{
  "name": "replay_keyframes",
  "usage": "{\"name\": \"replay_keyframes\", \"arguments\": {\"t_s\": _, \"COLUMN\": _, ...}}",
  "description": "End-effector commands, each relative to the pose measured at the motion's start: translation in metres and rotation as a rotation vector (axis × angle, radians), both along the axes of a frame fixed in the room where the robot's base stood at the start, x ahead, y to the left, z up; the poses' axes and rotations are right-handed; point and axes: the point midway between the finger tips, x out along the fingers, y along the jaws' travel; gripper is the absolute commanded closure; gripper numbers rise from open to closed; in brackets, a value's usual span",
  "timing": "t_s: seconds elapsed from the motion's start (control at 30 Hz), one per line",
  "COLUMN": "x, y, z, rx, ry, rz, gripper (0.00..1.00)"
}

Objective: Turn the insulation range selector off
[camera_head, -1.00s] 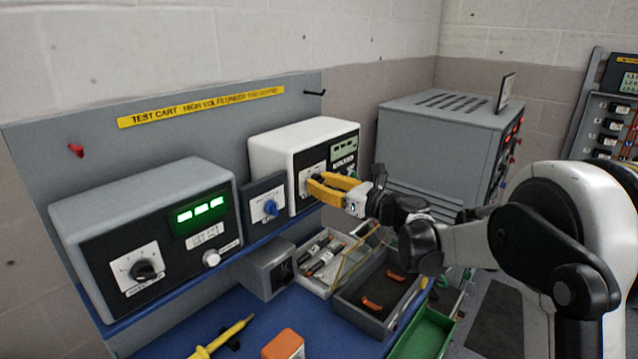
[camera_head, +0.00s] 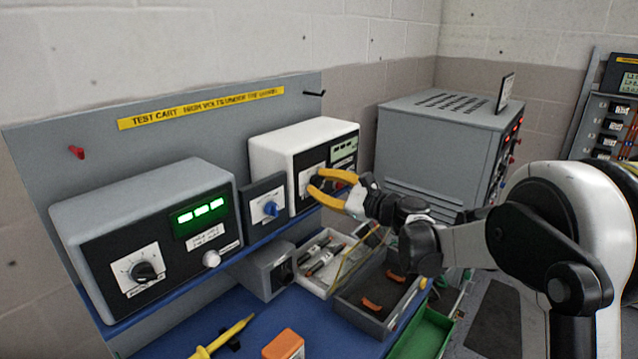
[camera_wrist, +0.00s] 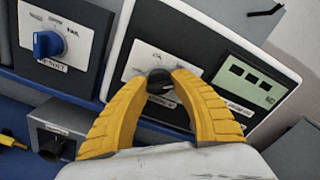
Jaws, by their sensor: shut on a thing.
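The white-cased instrument (camera_head: 285,145) stands on the cart's blue shelf. It has a black front, a pale dial plate and a small display (camera_wrist: 250,80). A dark round knob (camera_wrist: 159,84) sits on its dial plate; I take it to be the insulation range selector. My gripper (camera_wrist: 160,77) has its two yellow fingers closed on this knob, one from each side. In the head view my gripper (camera_head: 315,182) reaches the instrument's front from the right and hides the knob. The knob's pointer and most dial markings are hidden or too small to read.
Left of it is a small panel with a blue knob (camera_head: 270,208). Further left is a grey instrument (camera_head: 150,225) with a lit green display and black knob. Below are a grey tray (camera_head: 375,322) and an orange block (camera_head: 284,345). A large grey cabinet (camera_head: 435,150) stands behind my arm.

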Motion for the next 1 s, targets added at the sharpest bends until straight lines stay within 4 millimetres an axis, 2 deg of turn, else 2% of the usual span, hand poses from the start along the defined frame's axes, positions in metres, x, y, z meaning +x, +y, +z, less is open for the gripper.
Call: {"name": "replay_keyframes", "arguments": {"t_s": 1.0, "x": 0.0004, "y": -0.0003, "z": 0.0010, "rx": -0.591, "ry": -0.758, "rz": 0.000, "gripper": 1.00}}
